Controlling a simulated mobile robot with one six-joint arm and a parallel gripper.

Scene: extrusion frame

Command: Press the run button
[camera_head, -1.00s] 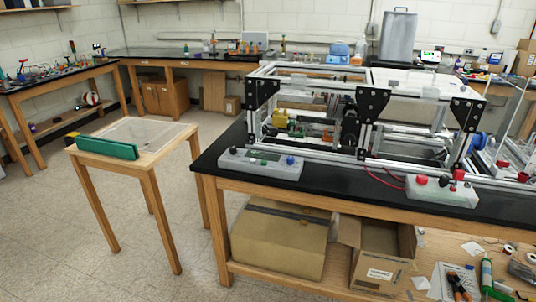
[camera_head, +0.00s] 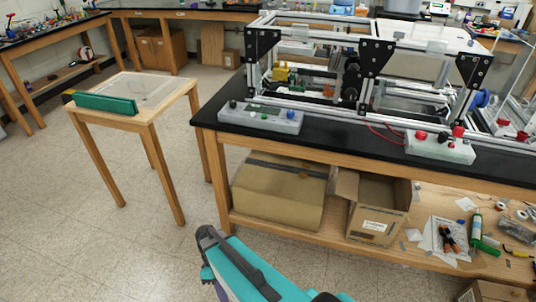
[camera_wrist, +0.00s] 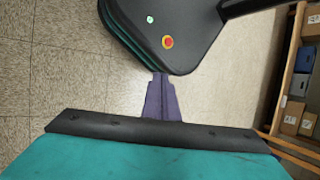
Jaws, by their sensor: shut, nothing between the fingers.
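A pale control box (camera_head: 261,118) sits at the left front of the black bench, with a dark knob (camera_head: 232,103), a small green part (camera_head: 249,115) and a blue button (camera_head: 290,114). A second pale box (camera_head: 440,147) to the right carries red and black knobs. Labels are too small to read, so I cannot tell which control is the run button. My gripper (camera_wrist: 160,78) shows purple fingers, shut and empty, pointing down over the floor beside my own base. In the head view my teal arm is at the bottom, well short of the bench and apart from both boxes.
An aluminium extrusion frame (camera_head: 365,72) stands behind the boxes on the bench. A small wooden table (camera_head: 140,98) with a green block (camera_head: 105,103) stands left. Floor between table and bench is clear.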

